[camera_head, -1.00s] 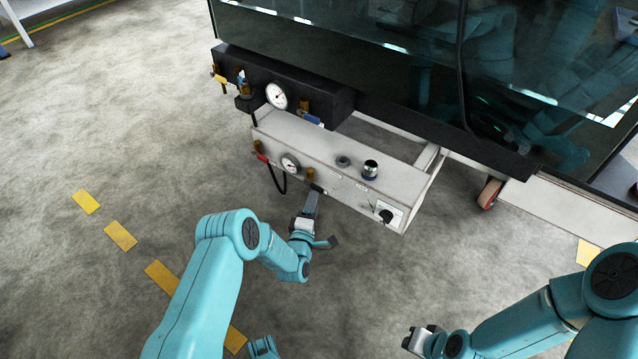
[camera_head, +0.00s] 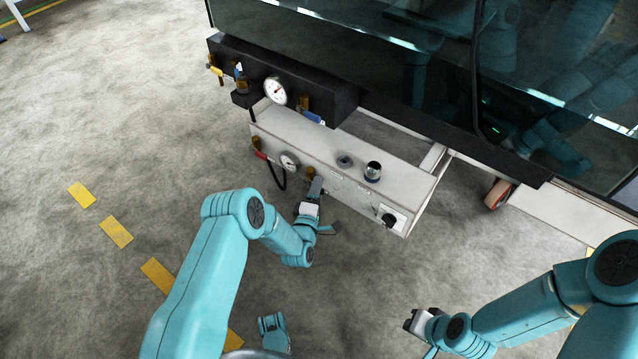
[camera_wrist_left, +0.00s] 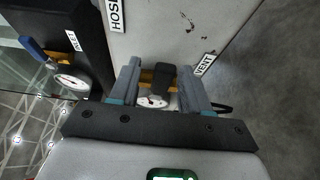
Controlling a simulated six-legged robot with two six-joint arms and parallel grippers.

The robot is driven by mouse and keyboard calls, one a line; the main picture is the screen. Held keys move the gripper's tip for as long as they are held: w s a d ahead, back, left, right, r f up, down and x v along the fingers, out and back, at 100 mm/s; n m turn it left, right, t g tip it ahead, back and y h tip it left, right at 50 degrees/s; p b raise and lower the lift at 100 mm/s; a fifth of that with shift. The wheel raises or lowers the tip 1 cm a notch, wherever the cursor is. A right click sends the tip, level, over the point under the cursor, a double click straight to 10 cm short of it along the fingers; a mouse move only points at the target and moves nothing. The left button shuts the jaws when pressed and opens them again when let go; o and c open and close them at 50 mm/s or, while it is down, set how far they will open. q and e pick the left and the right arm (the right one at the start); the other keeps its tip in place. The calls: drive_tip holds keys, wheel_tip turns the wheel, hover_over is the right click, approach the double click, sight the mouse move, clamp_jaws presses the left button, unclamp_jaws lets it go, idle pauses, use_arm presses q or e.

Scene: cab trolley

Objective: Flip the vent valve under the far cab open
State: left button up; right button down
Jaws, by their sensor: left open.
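The vent valve (camera_wrist_left: 164,78) shows in the left wrist view as a dark handle with brass behind it, beside a VENT label (camera_wrist_left: 204,64). In the head view its brass body (camera_head: 310,172) is on the front of the pale box, partly hidden by my left gripper (camera_head: 315,188). My left gripper is open, with one finger on each side of the handle in the wrist view (camera_wrist_left: 160,67). I cannot tell whether either finger touches it. My right gripper (camera_head: 416,321) hangs low over the floor, away from the box; its jaw opening is unclear.
The pale box (camera_head: 345,185) also carries a gauge (camera_head: 289,161), a red-handled valve (camera_head: 260,153) and a black knob (camera_head: 389,219). A black block (camera_head: 335,90) with another gauge (camera_head: 276,90) and a blue-handled valve (camera_head: 314,118) sits above. The floor to the left is clear.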

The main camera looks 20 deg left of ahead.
use_arm(q)
drive_tip(key=shift+w+f, duration=0.1)
drive_tip(key=shift+w, duration=0.3)
use_arm(e)
drive_tip(key=shift+w, duration=0.55)
use_arm(q)
clamp_jaws()
use_arm(e)
drive_tip(key=shift+s, duration=0.15)
use_arm(q)
drive_tip(key=shift+s, duration=0.1)
use_arm(e)
drive_tip(key=shift+r, duration=0.15)
